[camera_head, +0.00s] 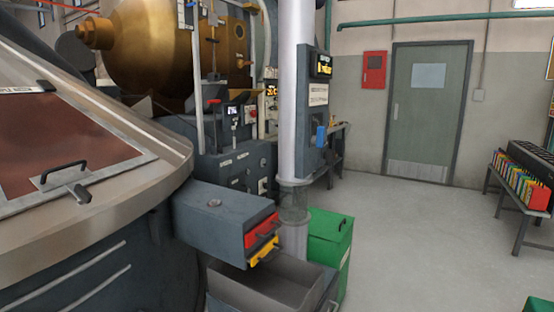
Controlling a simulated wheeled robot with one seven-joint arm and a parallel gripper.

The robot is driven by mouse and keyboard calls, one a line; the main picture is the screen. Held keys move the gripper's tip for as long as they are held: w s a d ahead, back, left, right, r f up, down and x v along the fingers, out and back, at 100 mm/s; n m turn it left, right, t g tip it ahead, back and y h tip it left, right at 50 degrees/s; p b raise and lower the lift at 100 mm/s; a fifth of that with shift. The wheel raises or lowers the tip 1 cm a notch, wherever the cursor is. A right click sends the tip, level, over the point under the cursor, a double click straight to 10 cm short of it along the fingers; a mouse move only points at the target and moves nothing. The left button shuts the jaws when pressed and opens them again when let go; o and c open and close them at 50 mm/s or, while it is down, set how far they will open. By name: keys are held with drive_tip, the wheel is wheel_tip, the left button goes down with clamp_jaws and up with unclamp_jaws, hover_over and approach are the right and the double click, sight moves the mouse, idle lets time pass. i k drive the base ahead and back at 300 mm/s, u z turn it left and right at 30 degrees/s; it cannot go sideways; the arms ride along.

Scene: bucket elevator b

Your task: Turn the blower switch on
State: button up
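I cannot tell for sure which part is the blower switch. A dark control panel (240,116) with a small lit screen and a red knob (251,114) stands in the middle background. Below it is a dark cabinet (238,168) with several small knobs and labels, too small to read. A tall grey panel (316,110) stands beside the white column, with an amber display (324,66) on top and a blue part (321,136) low on it. My gripper is not in view.
A large round metal machine (165,150) fills the left. The floor (410,240) on the right is clear up to a bench (520,205).

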sight(328, 155)
drive_tip(key=i, duration=0.1)
drive_tip(key=z, duration=0.55)
drive_tip(key=k, duration=1.3)
drive_tip(key=z, duration=0.6)
drive_tip(key=i, duration=0.8)
drive_tip(key=u, duration=0.75)
drive_tip(key=i, duration=1.45)
drive_tip(key=u, duration=0.65)
